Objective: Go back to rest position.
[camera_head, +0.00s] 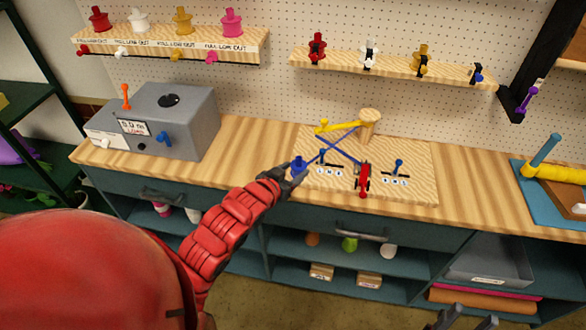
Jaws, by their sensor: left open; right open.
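My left gripper (289,181) is at the front left edge of a wooden board (408,157) on the bench. It is open, with its dark fingers close beside a blue knob (298,166); I cannot tell whether they touch it. My red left arm reaches in from the lower left. My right gripper (468,320) shows only as dark fingertips at the bottom edge, low in front of the bench; it is open and looks empty. The board also carries a yellow lever (336,126), crossed blue bars, a round wooden post (369,120) and a red wheel-like part (362,179).
A grey machine (170,120) with a small display stands on the bench at left. A blue tray (548,190) with a yellow roll lies at right. Two wall shelves hold coloured fittings. Open shelves with a grey bin (490,262) are below. Bare bench lies between machine and board.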

